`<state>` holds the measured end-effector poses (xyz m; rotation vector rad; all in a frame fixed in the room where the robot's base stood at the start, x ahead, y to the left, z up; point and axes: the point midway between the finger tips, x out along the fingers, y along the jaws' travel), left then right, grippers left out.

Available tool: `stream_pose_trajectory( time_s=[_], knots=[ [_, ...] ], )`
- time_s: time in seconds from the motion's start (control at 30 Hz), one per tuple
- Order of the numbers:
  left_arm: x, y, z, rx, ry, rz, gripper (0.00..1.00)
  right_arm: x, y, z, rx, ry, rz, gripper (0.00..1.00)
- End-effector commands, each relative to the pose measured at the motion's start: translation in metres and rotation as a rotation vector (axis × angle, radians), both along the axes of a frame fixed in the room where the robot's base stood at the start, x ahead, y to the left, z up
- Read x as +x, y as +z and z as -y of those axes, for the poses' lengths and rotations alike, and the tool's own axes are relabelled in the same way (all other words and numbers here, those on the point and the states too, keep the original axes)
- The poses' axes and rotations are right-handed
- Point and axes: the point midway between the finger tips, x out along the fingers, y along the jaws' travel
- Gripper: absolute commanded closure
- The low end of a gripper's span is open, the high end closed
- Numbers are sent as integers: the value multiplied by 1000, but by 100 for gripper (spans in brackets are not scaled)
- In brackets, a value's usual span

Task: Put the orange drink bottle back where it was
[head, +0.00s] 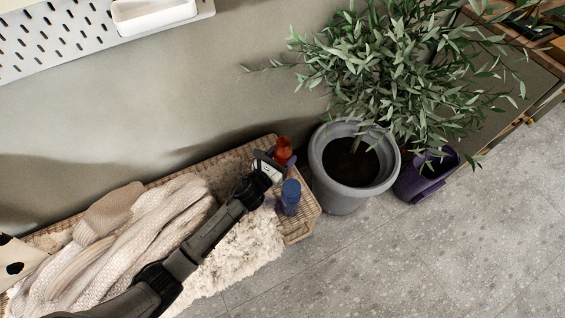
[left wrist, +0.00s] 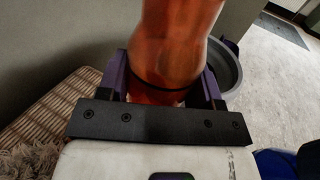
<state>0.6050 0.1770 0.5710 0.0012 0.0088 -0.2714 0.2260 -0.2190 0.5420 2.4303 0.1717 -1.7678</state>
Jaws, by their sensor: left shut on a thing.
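The orange drink bottle (head: 283,150) is at the right end of the wicker bench, upright, close to the wall. In the left wrist view the orange bottle (left wrist: 172,45) stands between the purple fingers. My left gripper (head: 277,158) is shut on it; the gripper also fills the lower part of the left wrist view (left wrist: 165,90). Whether the bottle's base touches the bench cannot be told, as the gripper hides it. My right gripper is not in view.
A blue bottle (head: 291,196) stands on the bench (head: 298,227) just in front of my left gripper. A knitted blanket (head: 150,230) and fluffy throw (head: 240,250) cover the bench's left part. A grey plant pot (head: 345,195) and purple watering can (head: 424,178) stand to the right.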

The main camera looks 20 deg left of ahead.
Motion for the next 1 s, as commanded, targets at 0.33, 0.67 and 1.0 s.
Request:
stream_pose_trajectory(
  time_s=[0.33,0.67,1.0],
  knots=[
    [0,-30,0,-1,1,0,72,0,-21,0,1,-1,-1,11],
    [0,-35,0,1,1,0,72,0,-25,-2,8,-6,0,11],
    [0,-34,0,0,1,0,15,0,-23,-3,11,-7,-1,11]
  ],
)
